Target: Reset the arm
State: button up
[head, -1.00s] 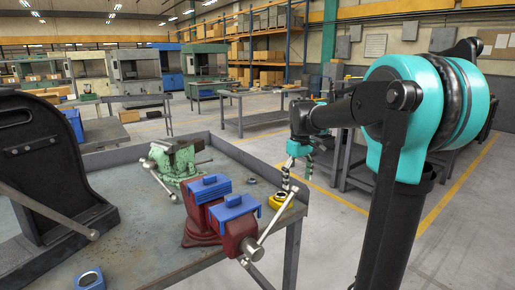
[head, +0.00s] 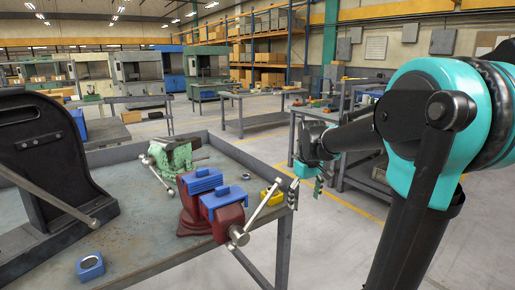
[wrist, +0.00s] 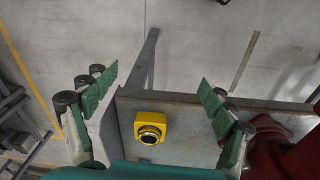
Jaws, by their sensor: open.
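My gripper (head: 306,186) hangs at the end of my arm, just right of the workbench's right corner in the head view. It is open and empty. In the wrist view its two green-padded fingers (wrist: 158,84) stand wide apart, with nothing between the tips but floor and bench edge behind. A yellow block with a dark-rimmed round opening (wrist: 152,128) sits on the bench near its corner. The yellow block also shows in the head view (head: 274,194), partly hidden behind the vise handle. My gripper is apart from it.
A red vise with blue jaw covers (head: 198,215) stands near the bench (head: 150,262) edge, its handle sticking out. A green vise (head: 172,158), a black press (head: 45,160) and a blue block with a round insert (head: 90,266) are on the bench. Open floor (head: 330,240) lies right.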

jog(key=s+d+f+m+t, duration=0.2)
jog(key=s+f+m, duration=0.3)
jog(key=s+f, duration=0.9)
jog(key=s+t, duration=0.1)
jog(key=s, duration=0.2)
jog(key=shift+d+f, duration=0.35)
